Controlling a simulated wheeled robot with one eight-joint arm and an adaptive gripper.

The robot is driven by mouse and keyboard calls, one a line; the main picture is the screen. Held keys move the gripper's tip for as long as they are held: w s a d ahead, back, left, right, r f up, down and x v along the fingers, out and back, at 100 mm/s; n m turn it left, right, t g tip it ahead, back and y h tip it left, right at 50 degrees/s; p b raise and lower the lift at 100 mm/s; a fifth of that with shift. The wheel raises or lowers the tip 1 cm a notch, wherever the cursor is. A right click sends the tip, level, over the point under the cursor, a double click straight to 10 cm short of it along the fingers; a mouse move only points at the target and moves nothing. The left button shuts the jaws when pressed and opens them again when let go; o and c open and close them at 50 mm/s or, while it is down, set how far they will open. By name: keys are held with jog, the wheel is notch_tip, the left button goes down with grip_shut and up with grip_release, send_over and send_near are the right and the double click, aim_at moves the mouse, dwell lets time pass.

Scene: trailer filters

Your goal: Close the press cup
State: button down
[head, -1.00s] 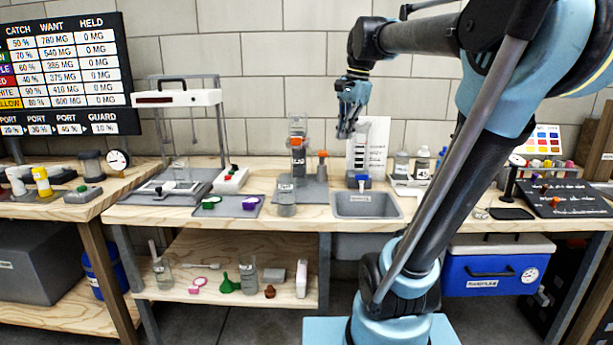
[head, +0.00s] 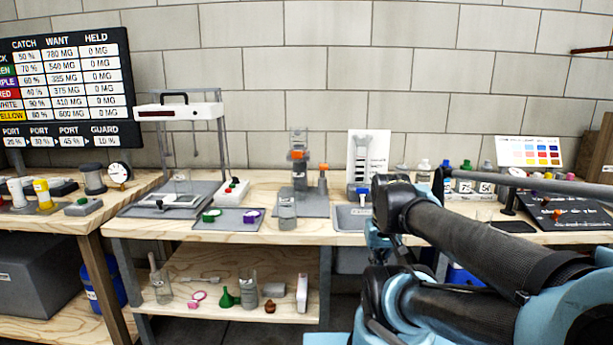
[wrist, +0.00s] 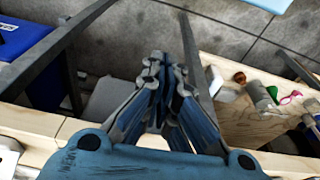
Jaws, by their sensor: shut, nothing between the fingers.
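A grey stand (head: 299,172) with an orange clamp and a clear upper tube stands on a grey plate at the middle of the bench. A clear cylinder (head: 286,212) with grey at its lower part stands at the plate's front. I cannot tell for certain which of these is the press cup, or whether it is open. My gripper (wrist: 166,65) is shut and empty in the wrist view, pointing down past the bench edge over the lower shelf and floor. In the head view my folded arm hides most of it, to the right of the stand and cylinder.
A smaller orange-topped post (head: 323,180) stands beside the stand. A grey tray (head: 228,222) with green and purple pieces lies left of the cylinder. The lower shelf (head: 205,303) holds several loose items.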

jog(key=w+a+r+m+g+y, duration=0.1)
jog(key=w+a+r+m, duration=0.45)
jog(key=w+r, duration=0.8)
jog(key=w+a+r+m+g+y, duration=0.1)
jog(key=w+a+r+m, duration=0.55)
jog(key=r, duration=1.15)
jog(key=w+a+r+m+g+y, duration=0.1)
jog(key=w+a+r+m, duration=0.45)
jog(key=w+r, duration=0.9)
jog(key=m, duration=0.1)
send_over(299, 139)
jog(key=s+d, duration=0.2)
jog(key=s, duration=0.1)
notch_tip(299, 139, down, 12)
jog(key=shift+s+f, duration=0.8)
jog(key=shift+f, duration=0.1)
jog(key=shift+d, duration=0.1)
